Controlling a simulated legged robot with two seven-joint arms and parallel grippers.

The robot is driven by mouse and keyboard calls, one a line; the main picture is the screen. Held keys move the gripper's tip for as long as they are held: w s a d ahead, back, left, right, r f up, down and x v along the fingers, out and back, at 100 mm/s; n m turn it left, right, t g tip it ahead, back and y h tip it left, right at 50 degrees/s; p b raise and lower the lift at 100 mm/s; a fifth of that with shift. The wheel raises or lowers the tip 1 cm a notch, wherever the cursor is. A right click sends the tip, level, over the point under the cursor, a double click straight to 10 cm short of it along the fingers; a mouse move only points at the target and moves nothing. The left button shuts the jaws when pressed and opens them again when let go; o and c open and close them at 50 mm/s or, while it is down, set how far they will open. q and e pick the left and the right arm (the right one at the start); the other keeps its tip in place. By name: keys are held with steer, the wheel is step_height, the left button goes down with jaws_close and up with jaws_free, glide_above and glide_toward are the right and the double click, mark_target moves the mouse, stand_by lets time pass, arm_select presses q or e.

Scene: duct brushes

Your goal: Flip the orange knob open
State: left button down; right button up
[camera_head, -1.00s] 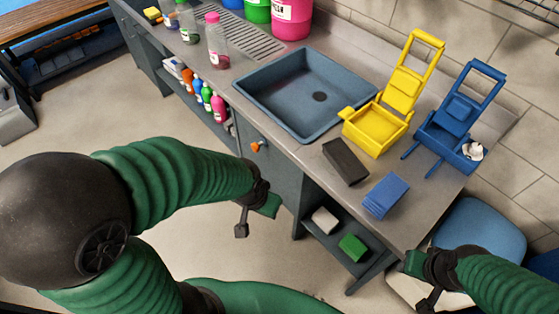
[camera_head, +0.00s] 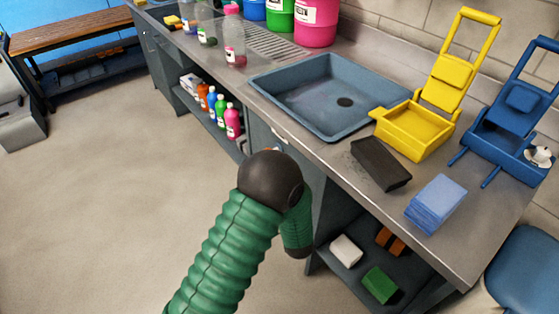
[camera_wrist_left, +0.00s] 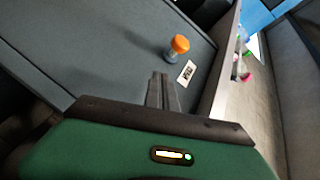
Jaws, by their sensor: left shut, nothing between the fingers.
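The orange knob (camera_wrist_left: 180,44) shows in the left wrist view, on a short blue-grey stem standing out from the dark grey cabinet front (camera_wrist_left: 120,45). My left gripper (camera_wrist_left: 163,78) is shut and empty, its fingertips just below the knob in that picture and seemingly apart from it. In the head view my left arm covers most of the cabinet front around the knob, and the left gripper itself is hidden behind the arm. My right gripper is in neither current view.
A small printed label (camera_wrist_left: 187,72) is beside the knob. Above the cabinet, the counter holds a sink (camera_head: 325,95), a dark block (camera_head: 380,164), a blue stack (camera_head: 436,203), a yellow cart (camera_head: 417,130) and a blue cart (camera_head: 505,140). Bottles (camera_head: 221,112) stand on the shelf at left.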

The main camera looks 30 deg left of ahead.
arm_select(q)
steer(key=shift+s+a+r+m+y, duration=0.15)
steer(key=shift+s+a+y, duration=0.05)
steer(key=shift+a+y, duration=0.2)
steer(key=shift+s+a+r+m+y, duration=0.1)
steer(key=shift+s+a+m+y, duration=0.15)
steer(key=shift+y, duration=0.25)
steer(key=shift+w, duration=0.15)
steer(key=r+b+x, duration=0.1)
steer(key=b+x, duration=0.1)
steer(key=x, duration=0.8)
steer(key=shift+f+b, duration=0.35)
steer(key=shift+f, duration=0.05)
